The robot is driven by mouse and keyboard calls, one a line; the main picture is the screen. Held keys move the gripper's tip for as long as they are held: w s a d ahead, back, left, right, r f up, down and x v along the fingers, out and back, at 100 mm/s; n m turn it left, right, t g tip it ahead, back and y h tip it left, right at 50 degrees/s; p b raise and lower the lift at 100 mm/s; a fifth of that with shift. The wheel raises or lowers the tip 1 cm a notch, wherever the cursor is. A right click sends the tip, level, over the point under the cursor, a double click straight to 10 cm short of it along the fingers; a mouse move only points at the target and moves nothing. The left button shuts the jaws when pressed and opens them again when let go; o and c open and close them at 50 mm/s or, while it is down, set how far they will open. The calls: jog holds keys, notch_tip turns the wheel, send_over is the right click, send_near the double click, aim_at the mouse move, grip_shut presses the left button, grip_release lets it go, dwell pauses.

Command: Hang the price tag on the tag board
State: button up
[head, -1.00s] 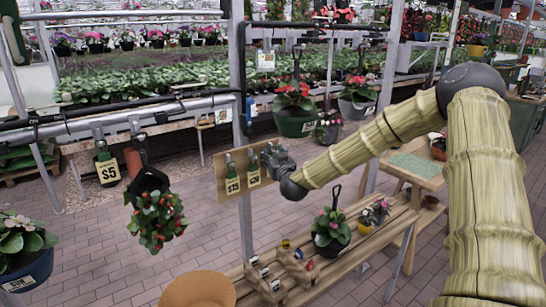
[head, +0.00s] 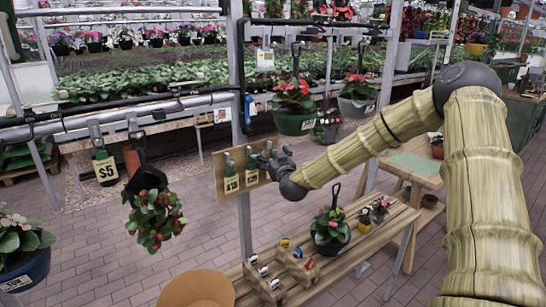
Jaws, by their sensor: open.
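The wooden tag board (head: 220,168) is fixed to the grey post, left of centre in the head view. A yellow tag reading $15 (head: 231,184) hangs on its left part from a green clip. A second yellow tag (head: 251,177) hangs to its right; its number is too small to read surely. My gripper (head: 262,159) is open at the right side of the board, close beside the second tag. Whether its fingers touch the tag or its clip cannot be told. The gripper covers the right end of the board.
A wooden bench (head: 345,262) with a potted plant (head: 330,232) and small coloured items stands below. A hanging basket (head: 155,212) and a $5 tag (head: 106,170) hang from the left rail (head: 60,127).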

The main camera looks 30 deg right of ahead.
jog(key=shift+a+r, duration=0.1)
jog(key=v, duration=1.2)
jog(key=shift+f, duration=0.2)
